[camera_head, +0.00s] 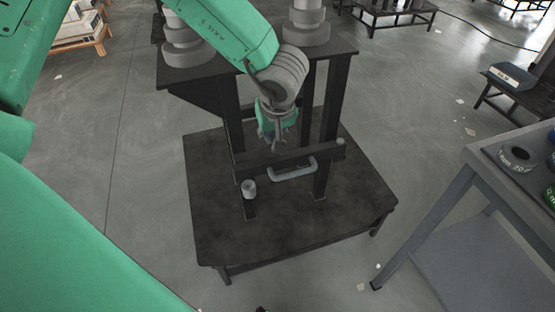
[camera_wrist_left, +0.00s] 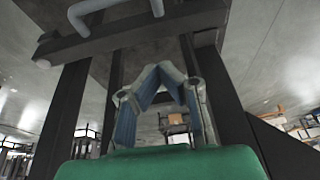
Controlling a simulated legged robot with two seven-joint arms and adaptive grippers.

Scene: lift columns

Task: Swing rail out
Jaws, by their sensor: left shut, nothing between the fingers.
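The rail is a dark horizontal bar (camera_head: 252,168) across the front of two dark posts, with a pale grey U-shaped handle (camera_head: 293,171) on its near side. In the left wrist view the rail (camera_wrist_left: 130,35) crosses the top, and the handle (camera_wrist_left: 108,5) is partly cut off by the top edge. My left gripper (camera_head: 278,146) points down close to the rail, just behind its upper edge in the head view. Its fingers (camera_wrist_left: 163,68) meet at the tips and hold nothing. They are apart from the handle. My right gripper is not in view.
The posts stand on a low dark platform (camera_head: 290,232), with grey stacked discs on their top plates. A small grey cylinder (camera_head: 249,187) is near the rail's left end. A grey table (camera_head: 480,158) stands at the right. Floor between is clear.

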